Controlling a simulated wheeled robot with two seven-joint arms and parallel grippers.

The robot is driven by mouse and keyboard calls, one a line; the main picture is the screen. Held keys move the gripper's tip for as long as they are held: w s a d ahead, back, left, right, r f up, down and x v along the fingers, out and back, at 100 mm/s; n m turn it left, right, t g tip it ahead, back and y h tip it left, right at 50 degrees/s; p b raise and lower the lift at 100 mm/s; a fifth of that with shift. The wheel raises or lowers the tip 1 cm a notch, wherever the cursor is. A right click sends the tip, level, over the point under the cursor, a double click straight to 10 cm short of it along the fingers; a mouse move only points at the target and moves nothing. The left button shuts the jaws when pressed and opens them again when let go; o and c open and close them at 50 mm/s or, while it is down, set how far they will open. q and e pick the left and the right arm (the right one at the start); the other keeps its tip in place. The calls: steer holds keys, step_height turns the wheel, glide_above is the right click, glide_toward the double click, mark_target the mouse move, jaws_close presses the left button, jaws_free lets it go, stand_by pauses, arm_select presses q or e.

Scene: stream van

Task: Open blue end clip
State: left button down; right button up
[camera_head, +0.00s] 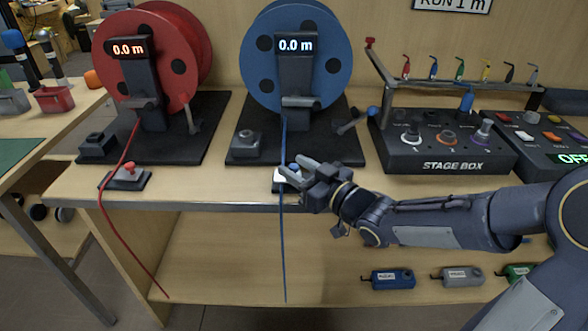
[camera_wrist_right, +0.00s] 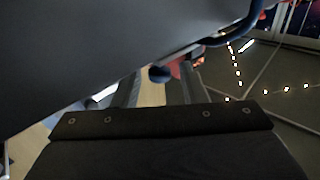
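The blue end clip (camera_head: 281,180) sits at the front edge of the bench below the blue reel, mostly hidden by my right gripper. The blue cable (camera_head: 283,235) runs down from the reel past it and hangs over the edge. My right gripper (camera_head: 292,169) comes in from the right with its fingers at the clip. In the right wrist view my two fingers (camera_wrist_right: 157,88) stand apart, with a dark blue knob (camera_wrist_right: 159,74) showing beyond the gap. I cannot tell whether they touch the clip. My left gripper is not in view.
The blue reel (camera_head: 270,60) reads 0.0 m and stands behind the clip. The red reel (camera_head: 185,65) and red end clip (camera_head: 129,178) are to the left. The stage box (camera_head: 440,150) is to the right. Small labelled boxes lie on the shelf below.

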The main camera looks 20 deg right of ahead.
steer(key=shift+w+a, duration=0.3)
steer(key=shift+w, duration=0.25)
jaws_close()
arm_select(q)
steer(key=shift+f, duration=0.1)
